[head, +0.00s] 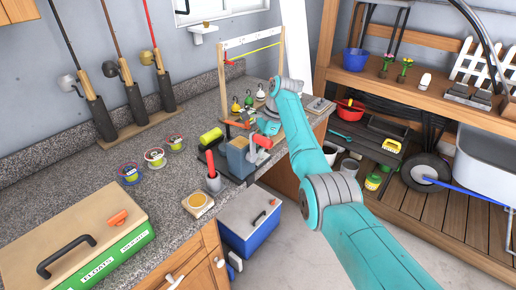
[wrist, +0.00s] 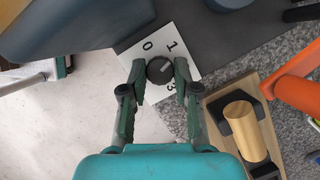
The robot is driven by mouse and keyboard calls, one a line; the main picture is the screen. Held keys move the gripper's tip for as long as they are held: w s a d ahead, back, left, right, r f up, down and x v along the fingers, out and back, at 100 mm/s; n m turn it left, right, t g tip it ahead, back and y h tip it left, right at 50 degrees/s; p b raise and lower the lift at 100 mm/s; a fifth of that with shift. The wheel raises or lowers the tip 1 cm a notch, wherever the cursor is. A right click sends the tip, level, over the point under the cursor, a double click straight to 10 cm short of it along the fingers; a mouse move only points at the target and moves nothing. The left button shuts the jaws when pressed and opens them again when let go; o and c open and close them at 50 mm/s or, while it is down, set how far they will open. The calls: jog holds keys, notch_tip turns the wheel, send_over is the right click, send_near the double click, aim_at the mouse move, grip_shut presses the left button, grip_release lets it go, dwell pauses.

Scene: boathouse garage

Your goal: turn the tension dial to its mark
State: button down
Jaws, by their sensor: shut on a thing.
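In the wrist view the tension dial (wrist: 159,70) is a round dark knob with a pale line on its face. It sits on a white plate (wrist: 186,48) printed with 0, 1 and 3; other markings, if any, are covered by my fingers. My gripper (wrist: 160,72) has a fingertip on each side of the dial and is shut on it. The target mark cannot be made out.
A wooden-based block with a tan cylinder (wrist: 240,115) and an orange tube (wrist: 298,92) lie right of the dial in the wrist view. In the head view, line spools (head: 154,156), a tackle box (head: 75,245) and rods stand on the granite bench.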

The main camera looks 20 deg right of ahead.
jog(key=shift+n+g, duration=0.4)
jog(key=shift+n, duration=0.5)
jog(key=c, duration=0.9)
grip_release()
jog(key=shift+f, duration=0.1)
jog(key=shift+o, duration=0.2)
jog(key=shift+w, duration=0.1)
jog(key=s+v, duration=0.1)
jog(key=v, duration=0.6)
jog(key=shift+w+r, duration=0.3)
jog(key=shift+w, duration=0.2)
